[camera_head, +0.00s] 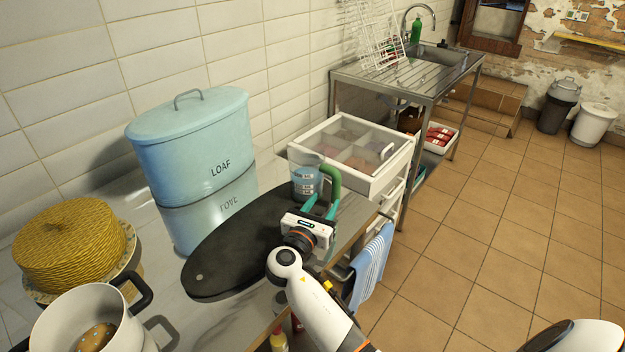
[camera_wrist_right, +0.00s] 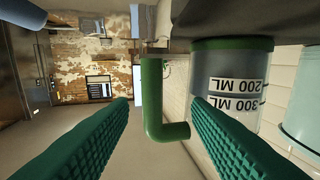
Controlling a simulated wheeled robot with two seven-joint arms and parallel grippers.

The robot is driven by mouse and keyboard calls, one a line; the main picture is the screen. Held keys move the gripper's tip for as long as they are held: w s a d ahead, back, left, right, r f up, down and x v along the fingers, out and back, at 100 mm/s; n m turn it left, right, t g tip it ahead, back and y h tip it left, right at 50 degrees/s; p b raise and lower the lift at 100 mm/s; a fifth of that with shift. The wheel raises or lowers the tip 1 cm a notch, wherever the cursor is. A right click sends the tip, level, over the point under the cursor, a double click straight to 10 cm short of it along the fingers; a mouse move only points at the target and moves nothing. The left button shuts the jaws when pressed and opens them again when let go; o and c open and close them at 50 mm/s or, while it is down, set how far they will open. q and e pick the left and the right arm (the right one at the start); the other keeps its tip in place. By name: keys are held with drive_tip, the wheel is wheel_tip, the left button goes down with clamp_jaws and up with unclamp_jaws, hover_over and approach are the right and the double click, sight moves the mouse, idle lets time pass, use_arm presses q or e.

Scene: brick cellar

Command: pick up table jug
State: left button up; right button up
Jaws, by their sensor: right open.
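The table jug (camera_head: 305,182) is a clear measuring jug with dark markings and a green handle (camera_head: 332,178). It stands at the far end of a dark oval board. My left gripper is not in view.
The dark board (camera_head: 235,248) lies on the counter. A blue LOAF bin (camera_head: 190,150), a yellow woven basket (camera_head: 68,245) and a white pot (camera_head: 88,325) stand left. Tiled floor is free at right.

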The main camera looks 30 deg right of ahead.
sight(334, 193)
drive_tip(key=shift+w+d+f, duration=0.1)
drive_tip(key=shift+w+d, duration=0.2)
drive_tip(key=shift+d, duration=0.2)
drive_tip(key=shift+w+d, duration=0.15)
drive_tip(key=shift+d, duration=0.15)
drive_tip(key=x, duration=0.2)
drive_tip(key=p+x, duration=0.1)
drive_tip(key=x, duration=0.1)
drive_tip(key=shift+s+d, duration=0.2)
drive_tip(key=shift+d, duration=0.1)
drive_tip(key=shift+w+d, duration=0.2)
drive_tip(key=shift+d, duration=0.05)
drive_tip(key=shift+c, duration=0.5)
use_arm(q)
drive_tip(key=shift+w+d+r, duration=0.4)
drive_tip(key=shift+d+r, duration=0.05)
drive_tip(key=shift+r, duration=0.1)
use_arm(e)
clamp_jaws()
